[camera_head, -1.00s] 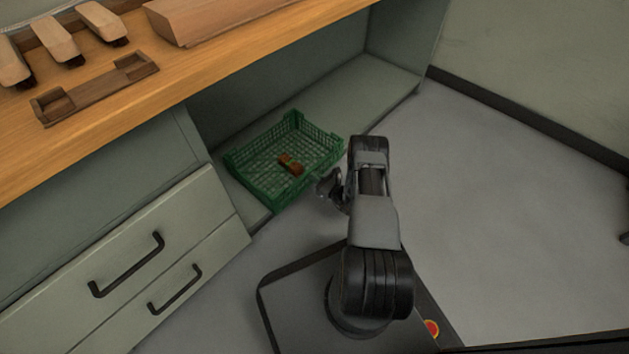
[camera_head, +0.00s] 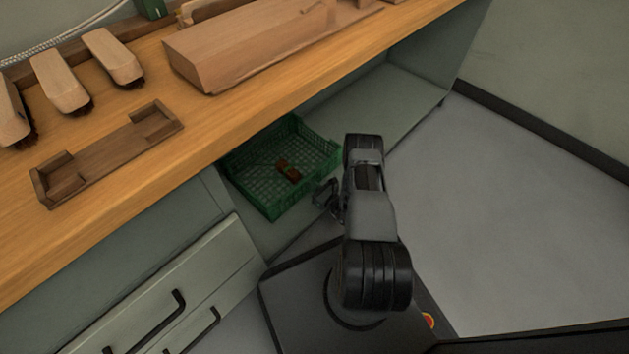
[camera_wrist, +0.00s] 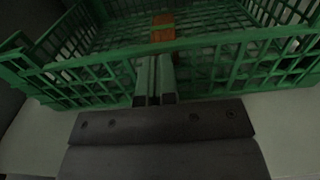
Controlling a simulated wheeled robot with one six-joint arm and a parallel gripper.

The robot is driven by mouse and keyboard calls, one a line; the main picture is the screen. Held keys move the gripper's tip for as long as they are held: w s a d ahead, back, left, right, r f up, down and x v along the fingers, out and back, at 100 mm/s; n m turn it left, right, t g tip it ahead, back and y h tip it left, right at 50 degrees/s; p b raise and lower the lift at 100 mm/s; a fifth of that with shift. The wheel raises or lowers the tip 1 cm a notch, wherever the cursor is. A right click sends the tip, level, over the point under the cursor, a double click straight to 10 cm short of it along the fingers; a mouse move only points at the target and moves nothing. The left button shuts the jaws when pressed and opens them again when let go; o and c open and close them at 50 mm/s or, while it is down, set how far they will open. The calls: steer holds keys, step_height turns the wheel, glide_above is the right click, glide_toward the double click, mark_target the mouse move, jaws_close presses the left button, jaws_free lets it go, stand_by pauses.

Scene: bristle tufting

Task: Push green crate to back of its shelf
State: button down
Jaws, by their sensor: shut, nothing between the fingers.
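The green crate (camera_head: 272,198) is a low lattice-walled crate on the shelf (camera_head: 392,98) under the bench top, with a small brown block (camera_head: 288,170) inside. My gripper (camera_head: 326,192) is shut and empty at the crate's near right side in the head view. In the wrist view the crate (camera_wrist: 215,60) fills the upper part, and my shut fingers (camera_wrist: 155,80) are right up against its near wall. Whether they touch it I cannot tell for certain. The brown block (camera_wrist: 163,27) shows beyond the wall. The crate's far left part is under the bench edge's shade.
The wooden bench top (camera_head: 130,215) overhangs the shelf and holds brushes (camera_head: 60,80), a wooden tray (camera_head: 105,155) and a long wooden block (camera_head: 250,45). Drawers (camera_head: 175,290) stand left of the shelf. The shelf right of the crate and the floor (camera_head: 510,220) are clear.

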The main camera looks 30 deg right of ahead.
steer(key=shift+b+x, duration=0.35)
steer(key=shift+x, duration=0.8)
steer(key=shift+w+a, duration=0.1)
steer(key=shift+w, duration=0.4)
steer(key=shift+s, duration=0.1)
